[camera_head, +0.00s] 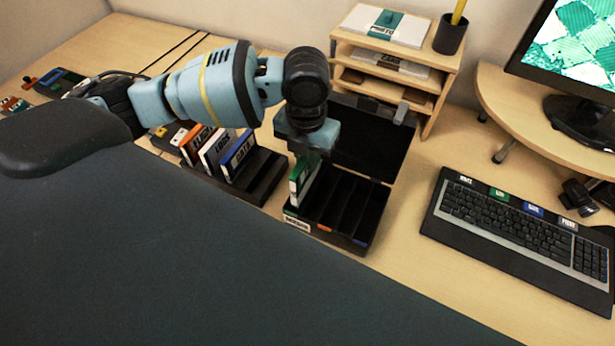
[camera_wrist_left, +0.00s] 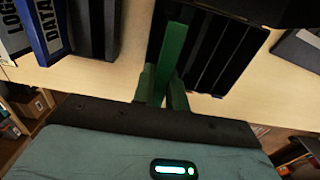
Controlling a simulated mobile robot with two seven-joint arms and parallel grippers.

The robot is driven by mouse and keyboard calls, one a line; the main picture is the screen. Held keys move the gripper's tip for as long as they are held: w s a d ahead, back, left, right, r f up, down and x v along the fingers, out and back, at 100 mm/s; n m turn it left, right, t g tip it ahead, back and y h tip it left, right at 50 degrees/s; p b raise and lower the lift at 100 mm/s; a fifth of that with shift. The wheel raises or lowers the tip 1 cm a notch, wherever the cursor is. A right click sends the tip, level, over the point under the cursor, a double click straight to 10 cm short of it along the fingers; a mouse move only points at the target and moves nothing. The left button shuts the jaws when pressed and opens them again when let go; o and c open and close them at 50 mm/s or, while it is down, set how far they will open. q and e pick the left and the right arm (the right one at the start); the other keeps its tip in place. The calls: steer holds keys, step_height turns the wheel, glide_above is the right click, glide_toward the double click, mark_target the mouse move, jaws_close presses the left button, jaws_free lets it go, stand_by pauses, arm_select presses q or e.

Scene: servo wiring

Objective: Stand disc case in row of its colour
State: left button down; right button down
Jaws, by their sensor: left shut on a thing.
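A green-and-white disc case (camera_head: 302,182) stands upright on edge, at the left row of the open black disc box (camera_head: 375,215). It shows as a narrow green edge in the left wrist view (camera_wrist_left: 175,48). My left gripper (camera_head: 314,150) points down and is shut on the case's top. The box's front edge has a green tab (camera_head: 290,213) at the left row, then an orange tab (camera_head: 324,228) and a blue tab (camera_head: 360,242) further right. The other rows look empty. I cannot tell whether the case touches the box floor. My right gripper is not in view.
A black rack (camera_head: 262,180) left of the box holds orange, white and blue cases. The box's raised lid (camera_head: 370,135) stands behind it, before a wooden shelf unit (camera_head: 395,55). A keyboard (camera_head: 515,230) lies right; bare desk lies between.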

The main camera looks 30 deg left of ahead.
mark_target(307, 176)
arm_select(q)
steer(key=shift+f, duration=3.35)
steer(key=shift+f, duration=0.2)
steer(key=c, duration=1.4)
jaws_free()
steer(key=shift+r, duration=0.1)
step_height(307, 176, up, 12)
steer(key=shift+r+p, duration=0.1)
steer(key=shift+p, duration=0.25)
